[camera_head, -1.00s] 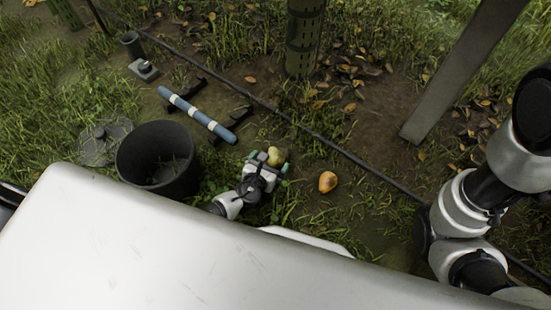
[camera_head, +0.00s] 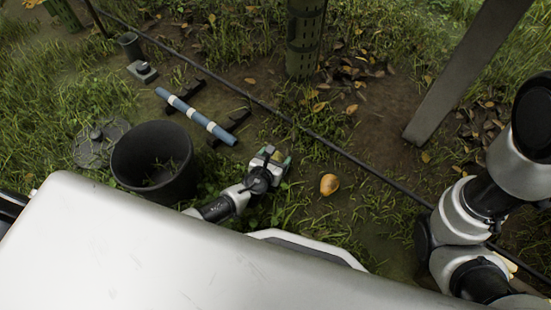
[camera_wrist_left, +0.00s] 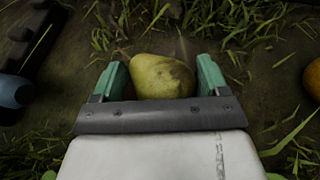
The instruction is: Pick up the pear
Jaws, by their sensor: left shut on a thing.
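The pear (camera_wrist_left: 163,77) is yellow-green and lies on its side between the two green fingertips of my left gripper (camera_wrist_left: 162,80) in the left wrist view. The gripper is shut on it. The pear's lower part is hidden behind the gripper's dark bar. In the head view my left gripper (camera_head: 276,160) is low over the grass, to the right of the black bucket, and hides most of the pear. I cannot tell whether the pear touches the ground. My right arm shows at the right of the head view, but its gripper does not show.
An orange fruit (camera_head: 329,184) lies on the ground right of the gripper. A black bucket (camera_head: 125,160) stands to the left. A blue tube (camera_head: 200,120) rests on dark brackets behind. A black hose (camera_head: 345,152) crosses the ground beyond. A grey post (camera_head: 462,75) stands at right.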

